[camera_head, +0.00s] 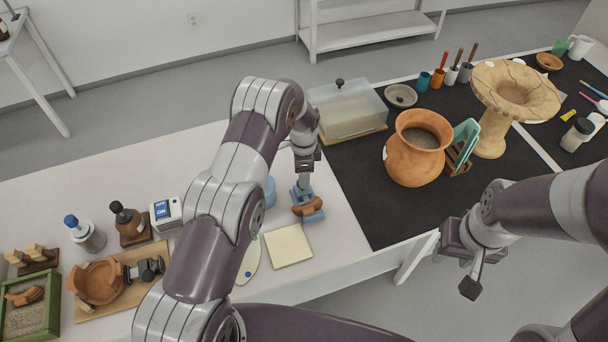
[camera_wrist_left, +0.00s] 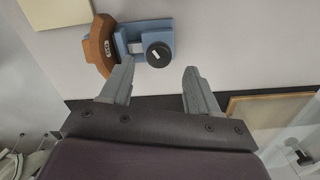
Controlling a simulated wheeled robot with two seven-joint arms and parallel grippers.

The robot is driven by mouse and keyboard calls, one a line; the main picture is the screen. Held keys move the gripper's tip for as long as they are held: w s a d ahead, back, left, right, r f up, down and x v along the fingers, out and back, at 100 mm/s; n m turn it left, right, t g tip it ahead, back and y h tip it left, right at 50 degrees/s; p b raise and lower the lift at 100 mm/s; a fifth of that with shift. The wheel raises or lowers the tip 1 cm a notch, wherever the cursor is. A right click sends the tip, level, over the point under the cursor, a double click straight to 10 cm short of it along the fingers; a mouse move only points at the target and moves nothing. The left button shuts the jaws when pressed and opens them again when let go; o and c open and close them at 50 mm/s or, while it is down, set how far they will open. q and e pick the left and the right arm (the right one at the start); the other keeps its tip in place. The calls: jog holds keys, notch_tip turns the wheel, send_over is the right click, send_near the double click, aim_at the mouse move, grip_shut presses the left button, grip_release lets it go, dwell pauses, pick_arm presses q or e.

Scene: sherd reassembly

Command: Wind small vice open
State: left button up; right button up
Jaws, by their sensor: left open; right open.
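The small vice (camera_head: 315,216) is light blue and stands on the pale table left of the dark mat. A curved brown sherd (camera_head: 306,206) with a small label sits in its jaws. In the left wrist view the vice (camera_wrist_left: 135,34) shows a round black knob (camera_wrist_left: 158,54) at its end, with the sherd (camera_wrist_left: 99,46) at the left. My left gripper (camera_wrist_left: 158,80) is open and empty; its fingertips are apart, beside the knob and not visibly gripping it. My right gripper (camera_head: 469,284) is off the table's front edge, holding nothing visible.
A cream pad (camera_head: 288,246) lies close in front of the vice. A clear lidded box (camera_head: 347,108) stands behind it. An orange pot (camera_head: 412,158) and a cracked pedestal bowl (camera_head: 491,135) stand on the dark mat (camera_head: 360,200). Bottles and a sherd tray are at the left.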

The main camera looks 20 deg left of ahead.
pick_arm(q)
notch_tip(320, 180, down, 2)
jog(key=shift+s+a+f, duration=0.15)
jog(key=shift+f, duration=0.05)
jog(key=shift+s+f, duration=0.15)
jog(key=shift+f, duration=0.4)
jog(key=c, duration=1)
jog(key=shift+c, duration=0.2)
pick_arm(e)
jog(key=shift+s+a+r, duration=0.2)
jog(key=shift+s+r, duration=0.05)
jog(key=shift+r, duration=0.2)
jog(key=shift+f, duration=0.1)
